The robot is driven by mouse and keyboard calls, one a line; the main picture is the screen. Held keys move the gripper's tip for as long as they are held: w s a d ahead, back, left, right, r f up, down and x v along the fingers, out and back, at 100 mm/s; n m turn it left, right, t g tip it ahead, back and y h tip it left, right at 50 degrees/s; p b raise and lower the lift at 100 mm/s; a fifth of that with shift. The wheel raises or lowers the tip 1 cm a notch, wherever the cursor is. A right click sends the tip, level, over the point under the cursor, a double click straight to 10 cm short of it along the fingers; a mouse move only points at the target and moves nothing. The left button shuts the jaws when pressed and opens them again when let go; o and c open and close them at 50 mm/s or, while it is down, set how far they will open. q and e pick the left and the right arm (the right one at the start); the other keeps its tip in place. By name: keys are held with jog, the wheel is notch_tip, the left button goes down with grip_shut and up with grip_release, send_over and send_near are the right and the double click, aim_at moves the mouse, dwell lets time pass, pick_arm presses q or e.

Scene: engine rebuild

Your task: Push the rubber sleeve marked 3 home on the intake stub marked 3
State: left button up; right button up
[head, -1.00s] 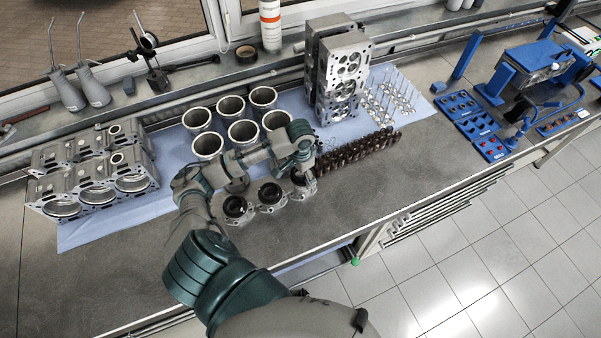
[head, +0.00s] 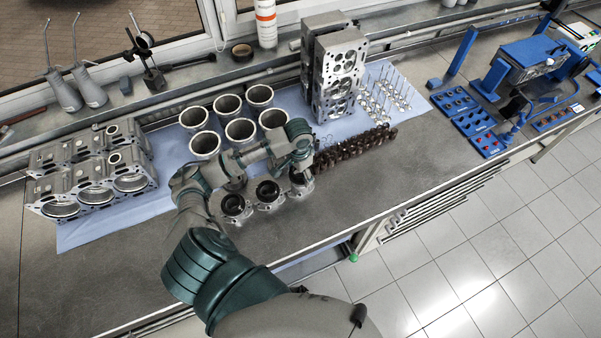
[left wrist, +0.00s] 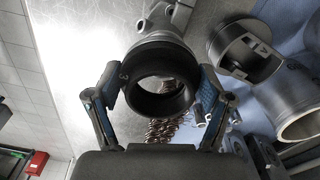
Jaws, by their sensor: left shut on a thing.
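The black rubber sleeve (left wrist: 134,65) with a pale 3 on its side is in the middle of the left wrist view, its open end facing that camera. My left gripper (left wrist: 160,92) has its blue pads against both sides of it. A grey metal stub (left wrist: 162,18) shows behind the sleeve, in line with it; I cannot tell how far the sleeve sits over it. In the head view my left gripper (head: 301,172) points down at the right end of the row of round intake stubs and hides most of that stub. My right gripper is not in view.
Two other stubs (head: 268,192) stand just left of the gripper. Dark camshafts (head: 355,145) lie close on the right, and cylinder liners (head: 240,131) stand behind on the blue mat. The bench front (head: 335,225) is clear.

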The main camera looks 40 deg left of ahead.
pick_arm(q)
jog(key=shift+f, duration=0.35)
jog(key=shift+a+f, duration=0.3)
jog(key=shift+a, duration=0.25)
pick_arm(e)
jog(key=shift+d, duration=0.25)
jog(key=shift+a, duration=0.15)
pick_arm(q)
jog(key=shift+d, duration=0.1)
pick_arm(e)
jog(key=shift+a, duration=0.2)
pick_arm(q)
jog(key=shift+d, duration=0.15)
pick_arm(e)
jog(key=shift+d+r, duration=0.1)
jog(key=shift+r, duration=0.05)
